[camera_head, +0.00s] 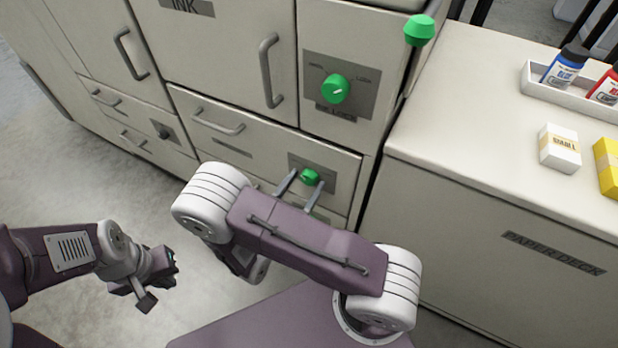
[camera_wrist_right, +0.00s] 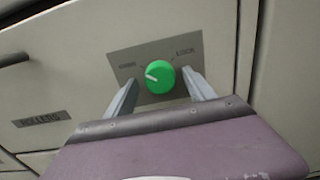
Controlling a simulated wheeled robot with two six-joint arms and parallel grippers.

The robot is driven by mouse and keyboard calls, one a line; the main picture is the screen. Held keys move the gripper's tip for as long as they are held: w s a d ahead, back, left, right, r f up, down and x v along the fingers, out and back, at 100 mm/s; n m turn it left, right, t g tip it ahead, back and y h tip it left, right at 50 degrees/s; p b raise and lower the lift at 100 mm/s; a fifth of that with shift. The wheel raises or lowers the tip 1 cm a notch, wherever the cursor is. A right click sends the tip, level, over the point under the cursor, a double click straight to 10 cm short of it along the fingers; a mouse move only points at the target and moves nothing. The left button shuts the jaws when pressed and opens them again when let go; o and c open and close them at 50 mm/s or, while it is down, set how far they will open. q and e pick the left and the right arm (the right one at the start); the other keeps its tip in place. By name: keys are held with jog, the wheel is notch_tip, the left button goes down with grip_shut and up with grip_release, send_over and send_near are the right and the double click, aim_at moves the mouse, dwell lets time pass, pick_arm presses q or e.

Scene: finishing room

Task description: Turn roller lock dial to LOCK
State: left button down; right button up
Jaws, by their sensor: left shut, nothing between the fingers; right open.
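The roller lock dial (camera_head: 310,177) is a small green knob on a grey plate on a drawer front; a label that seems to read ROLLERS is on that front. In the right wrist view the dial (camera_wrist_right: 160,77) has a white mark pointing left, slightly up, towards the left word and away from LOCK at the plate's upper right. My right gripper (camera_head: 307,178) is open, with one finger on each side of the dial; I cannot tell whether they touch it. My left gripper (camera_head: 160,280) is shut and empty, low over the floor at the left.
A larger green dial (camera_head: 335,89) sits on a plate above, also marked LOCK. A green knob (camera_head: 419,30) stands at the cabinet's top corner. Drawer and door handles (camera_head: 268,70) jut out. The paper deck counter (camera_head: 470,110) at the right holds bottles and small boxes.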

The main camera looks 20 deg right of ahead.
jog(key=shift+s+a+r, duration=0.1)
jog(key=c, duration=1.4)
jog(key=shift+o, duration=0.2)
